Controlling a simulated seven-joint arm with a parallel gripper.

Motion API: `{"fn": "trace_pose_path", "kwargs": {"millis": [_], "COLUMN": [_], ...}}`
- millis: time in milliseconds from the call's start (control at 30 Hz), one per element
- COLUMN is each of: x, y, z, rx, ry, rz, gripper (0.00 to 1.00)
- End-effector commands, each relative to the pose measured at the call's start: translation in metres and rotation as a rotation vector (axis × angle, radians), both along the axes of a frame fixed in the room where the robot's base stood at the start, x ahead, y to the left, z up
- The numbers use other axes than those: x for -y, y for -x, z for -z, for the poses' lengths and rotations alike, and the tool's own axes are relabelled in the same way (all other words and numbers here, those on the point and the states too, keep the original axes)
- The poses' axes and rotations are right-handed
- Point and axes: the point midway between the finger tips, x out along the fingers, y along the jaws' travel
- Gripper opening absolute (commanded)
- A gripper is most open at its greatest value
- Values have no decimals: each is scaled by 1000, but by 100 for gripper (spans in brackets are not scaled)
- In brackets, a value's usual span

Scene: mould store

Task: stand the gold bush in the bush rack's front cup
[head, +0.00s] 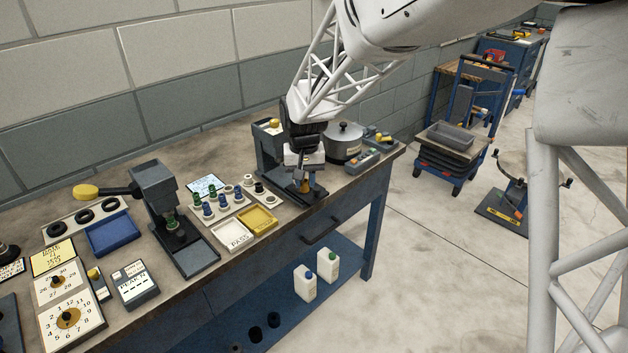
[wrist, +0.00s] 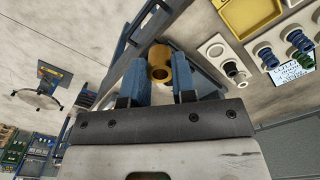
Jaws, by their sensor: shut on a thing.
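My gripper (wrist: 158,75) has its two blue fingers closed on the gold bush (wrist: 160,63), a short hollow cylinder at the fingertips in the wrist view. In the head view my gripper (head: 304,180) is low over the dark base of the right-hand bench press, right of the bush rack, and largely hides the bush. I cannot tell whether the bush touches the base. The pale bush rack (head: 262,193) holds a row of round cups, some with dark centres. In the wrist view the rack (wrist: 209,40) lies to the right of my gripper, apart from it.
Yellow and white trays (head: 257,219) lie in front of the rack. Blue and green bushes (head: 208,208) stand left of it. The press column (head: 269,150) rises behind my gripper, and a lidded pot (head: 343,145) stands to the right. The bench's front edge is close.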

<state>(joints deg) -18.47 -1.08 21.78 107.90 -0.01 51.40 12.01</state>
Motion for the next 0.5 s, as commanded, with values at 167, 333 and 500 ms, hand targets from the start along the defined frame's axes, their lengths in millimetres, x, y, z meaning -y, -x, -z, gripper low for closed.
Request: {"fn": "trace_pose_path", "kwargs": {"millis": [167, 333, 500], "x": [-30, -60, -86], "y": [-26, -49, -67], "z": [9, 18, 27], "rx": [-1, -1, -1], "ry": [0, 0, 0], "rz": [-2, -1, -1], "gripper": [1, 1, 1]}}
